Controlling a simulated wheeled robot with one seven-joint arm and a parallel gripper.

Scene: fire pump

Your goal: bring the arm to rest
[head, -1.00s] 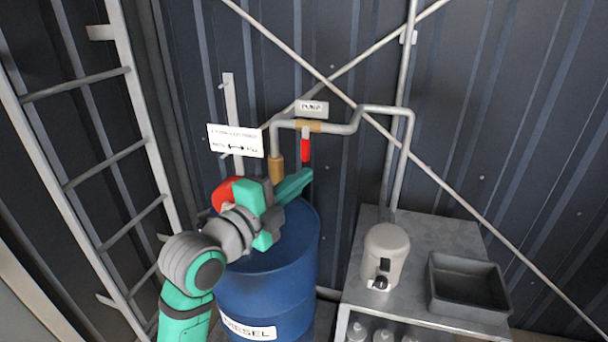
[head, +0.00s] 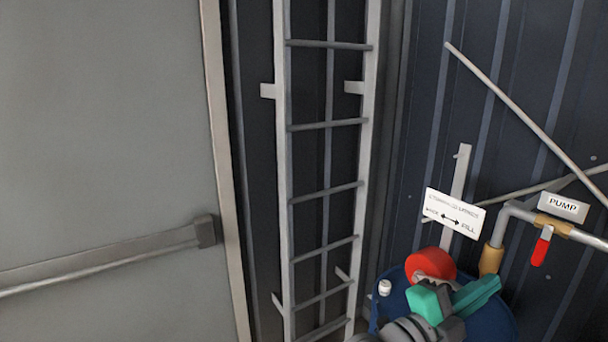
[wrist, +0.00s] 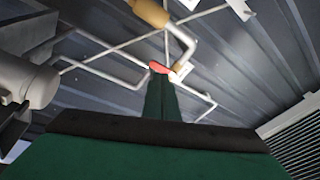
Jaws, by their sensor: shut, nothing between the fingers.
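My gripper (head: 490,287) is at the lower right of the head view, over the top of a blue drum (head: 393,302). Its green fingers are together and empty, pointing right, below the pipe. A red round part (head: 430,263) shows just behind my gripper. In the wrist view my closed fingers (wrist: 161,82) reach up the middle, with a red piece (wrist: 158,67) in line beyond their tips; I cannot tell whether they touch. My arm is mostly cut off by the lower edge of the head view.
A pipe (head: 520,212) with a red-handled valve (head: 541,247) and a PUMP sign (head: 563,206) is at the right. A white label (head: 453,213) hangs above the drum. A wall ladder (head: 284,160) stands in the middle. A grey door (head: 100,130) with a push bar fills the left.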

